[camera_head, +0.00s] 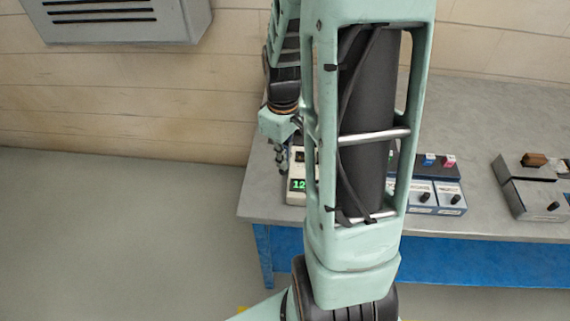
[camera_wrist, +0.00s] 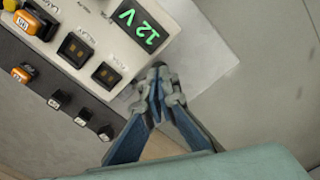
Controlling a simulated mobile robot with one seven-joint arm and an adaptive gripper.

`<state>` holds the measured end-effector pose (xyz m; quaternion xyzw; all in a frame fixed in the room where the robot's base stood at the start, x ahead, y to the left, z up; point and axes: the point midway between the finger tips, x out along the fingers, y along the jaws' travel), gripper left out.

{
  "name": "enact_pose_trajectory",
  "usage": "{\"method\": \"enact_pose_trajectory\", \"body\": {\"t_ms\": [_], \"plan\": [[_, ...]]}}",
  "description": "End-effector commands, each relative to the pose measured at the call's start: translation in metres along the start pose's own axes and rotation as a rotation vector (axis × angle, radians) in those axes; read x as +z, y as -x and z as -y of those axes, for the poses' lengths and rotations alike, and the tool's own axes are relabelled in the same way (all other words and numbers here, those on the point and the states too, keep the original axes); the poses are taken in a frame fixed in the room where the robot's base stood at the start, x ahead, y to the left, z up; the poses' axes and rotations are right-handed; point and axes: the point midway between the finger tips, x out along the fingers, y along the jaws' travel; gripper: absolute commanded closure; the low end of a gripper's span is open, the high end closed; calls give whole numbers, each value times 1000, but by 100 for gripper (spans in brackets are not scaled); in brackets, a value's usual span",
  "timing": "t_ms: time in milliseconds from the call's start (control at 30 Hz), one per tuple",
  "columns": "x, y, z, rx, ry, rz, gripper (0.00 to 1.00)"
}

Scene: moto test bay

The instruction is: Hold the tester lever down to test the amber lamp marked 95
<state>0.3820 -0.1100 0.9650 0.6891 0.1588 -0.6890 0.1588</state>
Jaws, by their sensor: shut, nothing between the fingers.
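The tester (camera_wrist: 100,25) is a cream box with a green 12 V display (camera_wrist: 140,25) and dark windows labelled fuse and relay. In the head view only part of the tester (camera_head: 296,197) shows beside my arm. My gripper (camera_wrist: 160,80) is shut and empty, its tips by the tester's edge near the display; I cannot tell if they touch anything. In the head view my gripper (camera_head: 282,163) hangs by the tester. An amber piece with a white label (camera_wrist: 27,22) is at the tester's lamp end; its marking is not readable. I cannot make out the lever clearly.
Another amber piece (camera_wrist: 22,73) and several small dark pieces lie beside the tester in the wrist view. A grey bench (camera_head: 470,110) carries blue-fronted units (camera_head: 437,200) and a grey unit (camera_head: 535,195) at right. Floor at left is clear.

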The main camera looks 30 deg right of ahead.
Motion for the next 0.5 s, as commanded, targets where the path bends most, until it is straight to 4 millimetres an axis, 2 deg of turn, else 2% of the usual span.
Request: {"method": "enact_pose_trajectory", "body": {"t_ms": [500], "plan": [[0,-12,0,0,0,0,100]]}}
